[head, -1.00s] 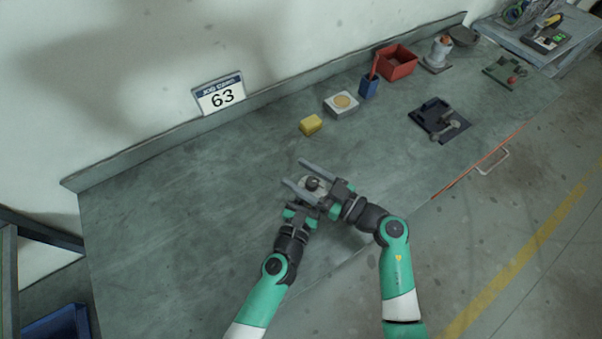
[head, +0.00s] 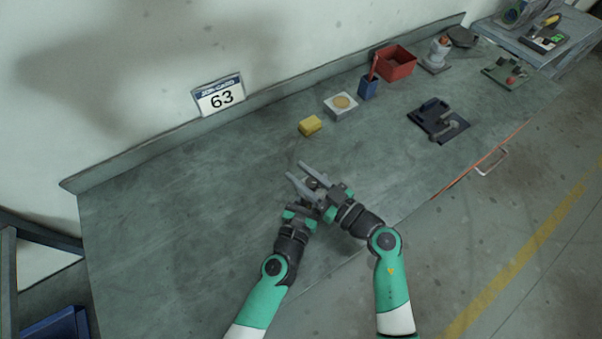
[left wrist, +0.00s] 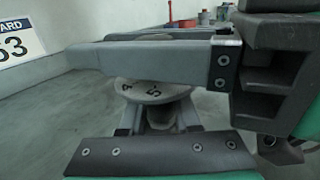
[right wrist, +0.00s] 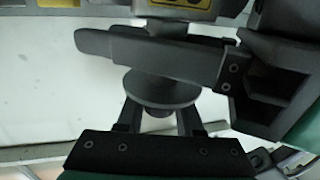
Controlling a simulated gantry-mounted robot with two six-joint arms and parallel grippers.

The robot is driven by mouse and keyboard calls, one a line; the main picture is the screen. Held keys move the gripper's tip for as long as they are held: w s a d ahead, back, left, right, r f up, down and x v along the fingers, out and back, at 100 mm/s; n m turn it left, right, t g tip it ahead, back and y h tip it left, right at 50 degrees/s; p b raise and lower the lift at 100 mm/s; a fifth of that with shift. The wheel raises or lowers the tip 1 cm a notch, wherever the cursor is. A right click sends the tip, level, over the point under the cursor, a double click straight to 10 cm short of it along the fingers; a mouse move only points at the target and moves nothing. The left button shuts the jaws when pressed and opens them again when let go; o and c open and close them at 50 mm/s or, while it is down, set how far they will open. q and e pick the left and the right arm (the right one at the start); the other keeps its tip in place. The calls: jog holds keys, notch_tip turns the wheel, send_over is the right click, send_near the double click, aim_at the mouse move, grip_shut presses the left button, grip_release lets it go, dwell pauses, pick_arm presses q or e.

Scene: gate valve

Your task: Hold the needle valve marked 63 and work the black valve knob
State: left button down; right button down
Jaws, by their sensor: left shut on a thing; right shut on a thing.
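The needle valve (head: 313,184) is held above the bench, mostly hidden by both grippers. In the left wrist view its pale round dial (left wrist: 155,91) shows numerals. My left gripper (left wrist: 160,118) is shut on the valve body beneath the dial; it also shows in the head view (head: 303,208). In the right wrist view a dark disc (right wrist: 160,92) sits between the fingers. No 63 is readable on the valve.
A job card (head: 219,96) reading 63 stands at the back. A yellow block (head: 310,125), a white box (head: 341,107), a blue cup (head: 368,88), a red bin (head: 395,62) and a dark fixture (head: 437,122) lie to the right. The left bench (head: 170,210) is clear.

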pick_arm(q)
jog(key=shift+f, duration=0.1)
pick_arm(e)
jog(key=c, duration=0.5)
grip_release()
jog(key=shift+c, duration=0.2)
jog(key=shift+d, duration=0.1)
jog(key=v, duration=1.2)
pick_arm(q)
jog(key=c, duration=0.5)
grip_release()
jog(key=shift+c, duration=0.2)
